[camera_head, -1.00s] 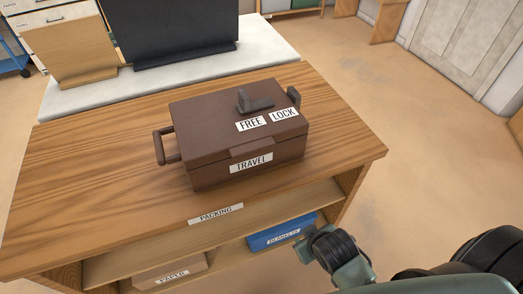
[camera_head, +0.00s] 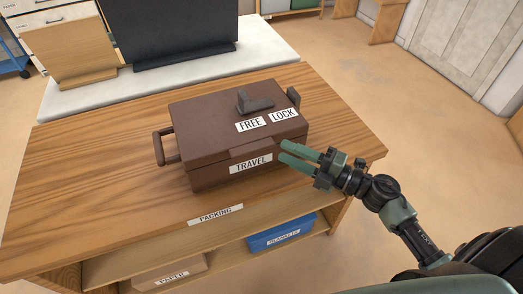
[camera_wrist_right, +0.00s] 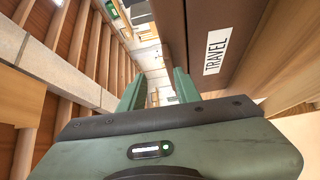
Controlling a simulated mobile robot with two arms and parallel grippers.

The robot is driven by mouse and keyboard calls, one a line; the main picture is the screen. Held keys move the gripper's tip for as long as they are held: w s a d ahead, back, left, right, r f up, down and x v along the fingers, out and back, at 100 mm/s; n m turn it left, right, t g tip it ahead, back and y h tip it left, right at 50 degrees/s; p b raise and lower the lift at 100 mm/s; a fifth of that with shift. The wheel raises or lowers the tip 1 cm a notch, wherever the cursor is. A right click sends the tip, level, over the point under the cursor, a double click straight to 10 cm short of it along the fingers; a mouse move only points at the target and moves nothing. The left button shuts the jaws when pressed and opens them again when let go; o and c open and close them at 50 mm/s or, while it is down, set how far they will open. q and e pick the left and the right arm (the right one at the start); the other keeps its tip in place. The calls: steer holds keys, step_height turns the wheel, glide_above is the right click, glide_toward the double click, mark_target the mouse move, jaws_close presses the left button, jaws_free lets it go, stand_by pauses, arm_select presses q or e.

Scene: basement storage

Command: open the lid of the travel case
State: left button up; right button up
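The brown travel case (camera_head: 215,140) sits shut on the wooden table, its front label reading TRAVEL. A dark latch lever (camera_head: 254,101) lies on its lid, behind the FREE and LOCK labels. A handle (camera_head: 161,146) sticks out on the left side. My right gripper (camera_head: 284,152) is at the front right of the case, close to the front face; I cannot tell whether it touches. Its two green fingers are apart with nothing between them. In the right wrist view the gripper (camera_wrist_right: 157,88) is open beside the case (camera_wrist_right: 235,25). My left gripper is out of view.
The table (camera_head: 90,190) has a PACKING label and a shelf below with a blue BLANKETS box (camera_head: 280,234) and a PAPER box (camera_head: 170,272). A pale surface (camera_head: 200,72) with a black panel (camera_head: 175,30) stands behind. Tabletop left of the case is clear.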

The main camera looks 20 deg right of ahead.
mark_target(259, 151)
steer(key=shift+n+g+y, duration=0.5)
steer(key=shift+n+g, duration=0.4)
steer(key=x, duration=0.2)
steer(key=p+x, duration=0.1)
steer(key=x, duration=0.2)
steer(key=s+f+x, duration=0.1)
steer(key=x, duration=0.1)
steer(key=shift+w+a+f+p, duration=0.15)
steer(key=shift+a+p, duration=0.2)
steer(key=shift+a, duration=0.2)
jaws_close()
